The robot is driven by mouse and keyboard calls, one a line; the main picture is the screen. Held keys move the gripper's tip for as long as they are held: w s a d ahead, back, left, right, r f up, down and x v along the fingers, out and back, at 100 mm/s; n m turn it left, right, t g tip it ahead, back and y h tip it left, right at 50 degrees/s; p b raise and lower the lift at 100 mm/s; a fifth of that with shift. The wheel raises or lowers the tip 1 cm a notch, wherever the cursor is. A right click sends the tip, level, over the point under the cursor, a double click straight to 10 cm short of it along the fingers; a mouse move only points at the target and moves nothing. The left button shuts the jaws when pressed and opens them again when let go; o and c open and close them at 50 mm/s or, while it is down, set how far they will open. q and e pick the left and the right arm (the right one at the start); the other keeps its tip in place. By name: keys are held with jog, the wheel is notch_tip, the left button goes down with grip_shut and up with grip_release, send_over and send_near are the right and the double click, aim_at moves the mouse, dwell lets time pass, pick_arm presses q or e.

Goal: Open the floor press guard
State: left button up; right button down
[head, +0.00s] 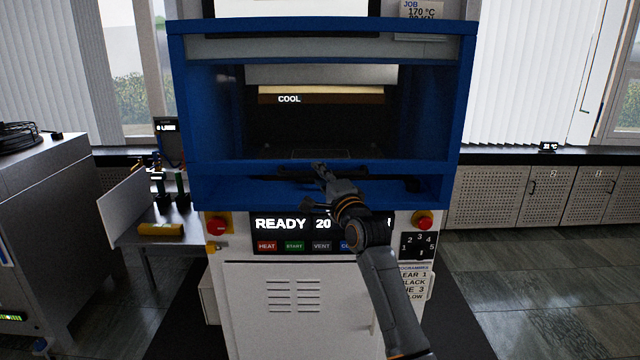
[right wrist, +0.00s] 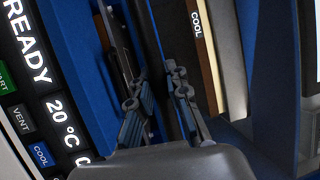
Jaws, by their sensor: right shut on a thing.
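The floor press has a blue frame (head: 185,120) around a dark opening, above a white cabinet. A long dark handle bar (head: 280,176) runs across the bottom of the opening, and I take it as part of the guard. My right gripper (head: 318,172) reaches up from below and is shut on this bar near its middle. In the right wrist view the fingers (right wrist: 158,100) lie on both sides of a dark bar along the blue frame. The guard's pane cannot be made out clearly. The plates inside, one marked COOL (head: 320,96), show through the opening. My left gripper is out of view.
A control panel (head: 320,232) reading READY sits below the opening, with red buttons (head: 217,225) (head: 423,220) at both sides. A side table (head: 150,238) with a yellow item stands left, and a grey cabinet (head: 40,200) beyond. Floor (head: 540,280) at the right is clear.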

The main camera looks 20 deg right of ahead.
aim_at(323, 104)
notch_tip(323, 104, up, 17)
jog(key=p, duration=1)
jog(key=shift+p, duration=0.35)
jog(key=c, duration=1.3)
grip_release()
jog(key=shift+f, duration=0.15)
jog(key=shift+s+d+f, duration=0.1)
jog(key=shift+s+f, duration=0.1)
jog(key=shift+s, duration=0.35)
jog(key=v, duration=1.1)
jog(key=shift+r, duration=0.1)
